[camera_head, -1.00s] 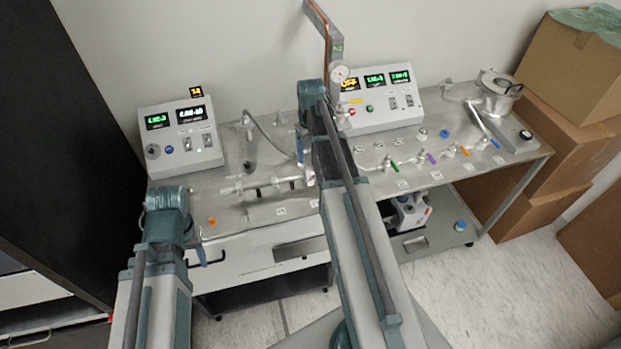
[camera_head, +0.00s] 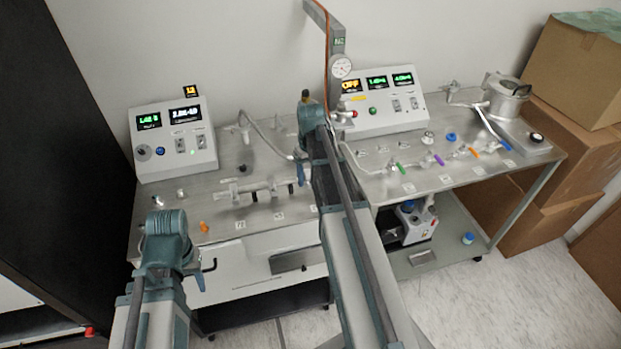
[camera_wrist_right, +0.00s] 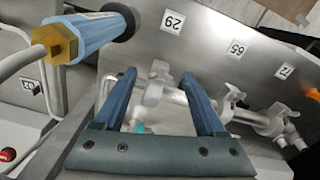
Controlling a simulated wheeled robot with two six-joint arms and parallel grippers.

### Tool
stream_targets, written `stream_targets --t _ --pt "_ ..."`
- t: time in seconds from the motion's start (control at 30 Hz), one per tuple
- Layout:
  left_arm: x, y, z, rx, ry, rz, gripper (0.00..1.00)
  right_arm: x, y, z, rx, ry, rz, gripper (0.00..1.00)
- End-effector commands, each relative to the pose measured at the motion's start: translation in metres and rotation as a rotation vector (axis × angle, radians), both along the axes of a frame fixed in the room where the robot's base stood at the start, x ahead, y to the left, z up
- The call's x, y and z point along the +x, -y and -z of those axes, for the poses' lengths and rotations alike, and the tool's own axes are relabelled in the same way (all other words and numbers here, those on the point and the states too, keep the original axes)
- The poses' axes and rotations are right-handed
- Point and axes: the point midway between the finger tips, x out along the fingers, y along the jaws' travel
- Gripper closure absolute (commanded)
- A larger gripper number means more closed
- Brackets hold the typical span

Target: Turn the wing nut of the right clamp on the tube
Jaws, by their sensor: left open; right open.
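The steel tube (camera_head: 258,190) runs left to right on the bench's left half, with pale fittings along it. In the right wrist view the right clamp (camera_wrist_right: 155,88) shows on the tube, a pale metal piece whose wing nut I cannot make out clearly. My right gripper (camera_wrist_right: 164,100) is open, its two blue fingers on either side of that clamp; I cannot tell whether they touch it. In the head view the right arm hides the tube's right end. My left gripper (camera_head: 205,272) is open and empty, low in front of the bench's front edge.
A blue cylinder with a brass hex fitting (camera_wrist_right: 68,40) is close beside my right gripper. Control boxes (camera_head: 175,150) stand at the back. An orange piece (camera_head: 204,227) lies near the front left edge. Valves with coloured handles (camera_head: 440,160) fill the right side.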

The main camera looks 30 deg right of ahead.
Motion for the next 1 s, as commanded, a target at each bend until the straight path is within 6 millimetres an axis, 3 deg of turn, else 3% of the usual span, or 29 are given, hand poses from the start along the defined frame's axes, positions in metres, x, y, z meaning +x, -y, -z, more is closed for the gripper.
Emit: stream_targets --t 0.1,0.5,1.0 --pt "0.0000 0.0000 -0.0006 0.000 0.000 0.000 0.50 0.0000 0.0000 -0.0006 0.000 0.000 0.000 0.29" --pt "0.0000 0.0000 -0.0005 0.000 0.000 0.000 0.50 0.0000 0.0000 -0.0006 0.000 0.000 0.000 1.00" --pt "0.0000 0.0000 -0.0005 0.000 0.000 0.000 0.50 -0.0001 0.0000 -0.0005 0.000 0.000 0.173 1.00"
